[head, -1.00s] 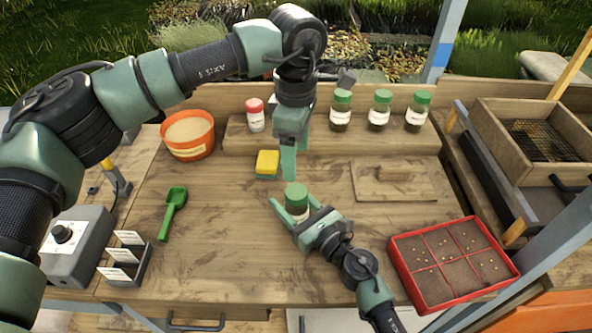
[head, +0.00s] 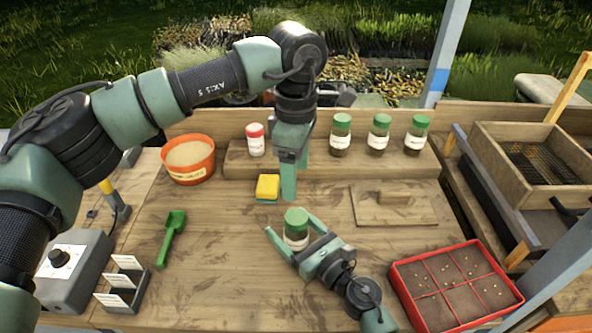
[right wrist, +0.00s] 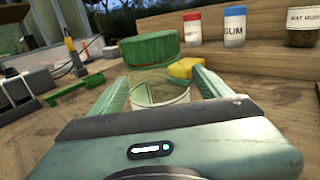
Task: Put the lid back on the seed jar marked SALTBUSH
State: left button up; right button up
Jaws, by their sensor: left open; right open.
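A glass jar (head: 295,240) with a pale label stands upright on the bench. Its green lid (head: 297,216) sits on top. The lid (right wrist: 151,47) and the clear glass (right wrist: 160,92) also show in the right wrist view. I cannot read its label, so SALTBUSH is not confirmed. My right gripper (head: 290,226) is open, its fingers on either side of the jar and apart from it. My left gripper (head: 295,180) is open and empty, pointing down above and behind the lid.
Jars with green lids (head: 380,135) and a red-lidded jar (head: 256,140) stand on the back shelf (head: 310,165). A yellow sponge (head: 267,186), green scoop (head: 172,237), orange tub (head: 189,160), wooden board (head: 395,207) and red seed tray (head: 455,287) surround the jar.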

aim_at(305, 241)
jog(key=b+v, duration=0.1)
jog(key=v, duration=0.6)
jog(key=shift+s, duration=0.15)
